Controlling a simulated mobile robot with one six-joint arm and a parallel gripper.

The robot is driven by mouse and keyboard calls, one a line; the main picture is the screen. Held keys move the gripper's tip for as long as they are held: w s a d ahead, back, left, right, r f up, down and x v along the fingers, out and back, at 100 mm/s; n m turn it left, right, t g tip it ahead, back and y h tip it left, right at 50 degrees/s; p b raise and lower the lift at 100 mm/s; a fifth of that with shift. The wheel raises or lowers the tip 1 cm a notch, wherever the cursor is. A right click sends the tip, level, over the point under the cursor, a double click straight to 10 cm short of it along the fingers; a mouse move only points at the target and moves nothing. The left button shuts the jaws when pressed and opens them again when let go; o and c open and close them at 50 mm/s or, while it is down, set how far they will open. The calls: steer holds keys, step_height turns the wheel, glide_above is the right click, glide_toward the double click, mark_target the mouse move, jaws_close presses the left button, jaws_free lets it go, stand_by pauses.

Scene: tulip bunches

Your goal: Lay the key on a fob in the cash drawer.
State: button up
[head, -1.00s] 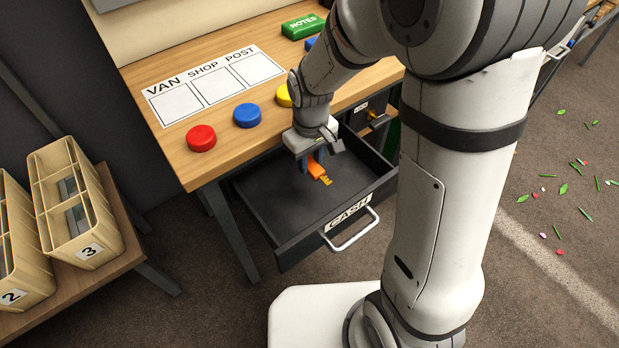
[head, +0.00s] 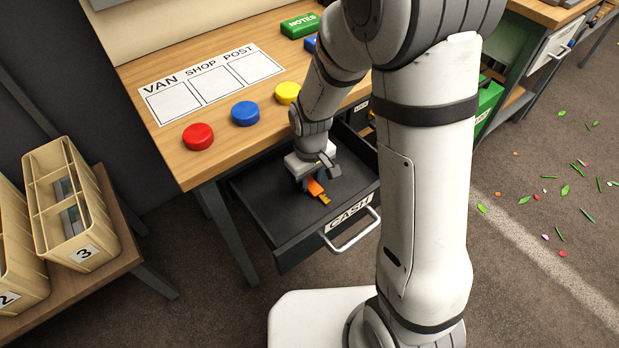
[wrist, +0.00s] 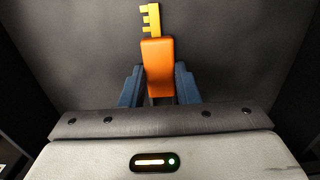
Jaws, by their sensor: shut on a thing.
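The key on a fob has an orange block fob (wrist: 157,68) and a yellow toothed key (wrist: 151,20). In the head view the orange fob (head: 314,187) shows below my gripper (head: 308,184). In the wrist view my gripper (wrist: 159,86) has its blue fingers shut on the fob, one on each side. The key points away from the gripper. The cash drawer (head: 285,240) is pulled open under the table, dark inside, with a CASH label. The key and fob are inside the drawer's outline, low over its floor; I cannot tell whether they touch it.
The wooden table (head: 215,150) above carries a VAN SHOP POST sheet (head: 212,84), red (head: 198,136), blue (head: 245,113) and yellow (head: 287,93) discs, and a green NOTES block (head: 300,26). Numbered bins (head: 68,205) stand at left. The drawer floor around the fob looks bare.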

mark_target(310, 183)
steer(key=o, duration=1)
steer(key=shift+c, duration=0.2)
step_height(310, 183, up, 12)
steer(key=p, duration=0.3)
steer(key=s+d+r+m+t, duration=0.1)
steer(key=s+d+r+m, duration=0.5)
steer(key=s+d, duration=0.6)
step_height(310, 183, up, 3)
steer(key=shift+d+f+m+t, duration=0.15)
steer(key=shift+f+m+t, duration=0.05)
steer(key=shift+m+t, duration=0.2)
